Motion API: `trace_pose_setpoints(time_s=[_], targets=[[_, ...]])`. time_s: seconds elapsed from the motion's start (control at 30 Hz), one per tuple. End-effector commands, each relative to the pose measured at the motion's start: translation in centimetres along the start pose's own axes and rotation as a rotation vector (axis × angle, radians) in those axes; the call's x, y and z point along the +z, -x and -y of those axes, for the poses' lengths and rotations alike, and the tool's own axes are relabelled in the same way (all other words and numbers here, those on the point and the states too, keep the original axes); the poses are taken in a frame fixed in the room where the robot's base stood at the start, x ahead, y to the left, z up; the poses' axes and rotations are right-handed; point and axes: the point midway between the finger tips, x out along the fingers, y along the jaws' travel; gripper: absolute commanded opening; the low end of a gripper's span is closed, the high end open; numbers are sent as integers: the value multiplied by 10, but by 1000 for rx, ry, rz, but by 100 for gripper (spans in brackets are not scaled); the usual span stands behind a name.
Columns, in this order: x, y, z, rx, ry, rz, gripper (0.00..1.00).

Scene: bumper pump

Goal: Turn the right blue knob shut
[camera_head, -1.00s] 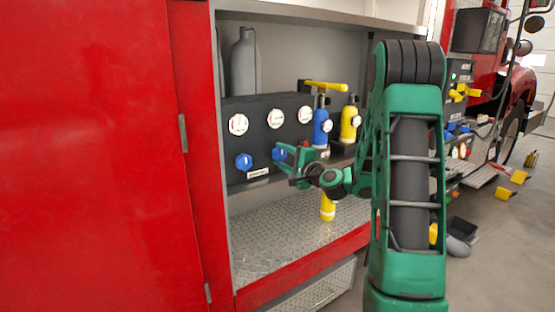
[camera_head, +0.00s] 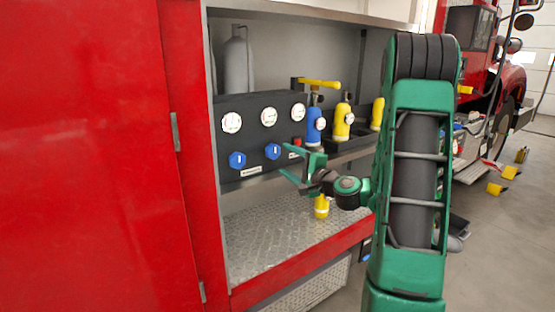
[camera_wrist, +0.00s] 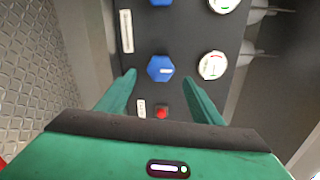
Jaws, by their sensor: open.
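The right blue knob (camera_head: 273,151) sits on the dark panel below the gauges, with a white mark standing about upright. In the wrist view the same knob (camera_wrist: 160,68) shows near the middle, beyond the fingertips, with its mark pointing right toward the gauges. The left blue knob (camera_head: 237,160) is beside it; its edge (camera_wrist: 162,2) shows at the top of the wrist view. My gripper (camera_head: 291,164) is open and empty, in front of the panel and slightly right of and below the right knob in the head view. Its green fingers (camera_wrist: 159,80) are apart and clear of the knob.
Round white gauges (camera_head: 269,116) line the panel. A red button (camera_wrist: 162,112) is near the right knob. A blue bottle (camera_head: 313,125) and yellow bottles (camera_head: 342,122) stand to the right. The metal compartment floor (camera_head: 260,240) is mostly clear. A red door (camera_head: 80,150) is at left.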

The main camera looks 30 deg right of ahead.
Motion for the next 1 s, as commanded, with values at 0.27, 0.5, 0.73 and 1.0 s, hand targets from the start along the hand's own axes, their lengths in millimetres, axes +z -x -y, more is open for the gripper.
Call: trace_pose_setpoints(time_s=[0.27, 0.5, 0.73, 1.0], targets=[[0, 30, 0, -1, 0, 0, 60], [0, 32, 0, -1, 1, 0, 60], [0, 32, 0, -1, 1, 0, 60], [19, 30, -6, 42, 61, 49, 60]])
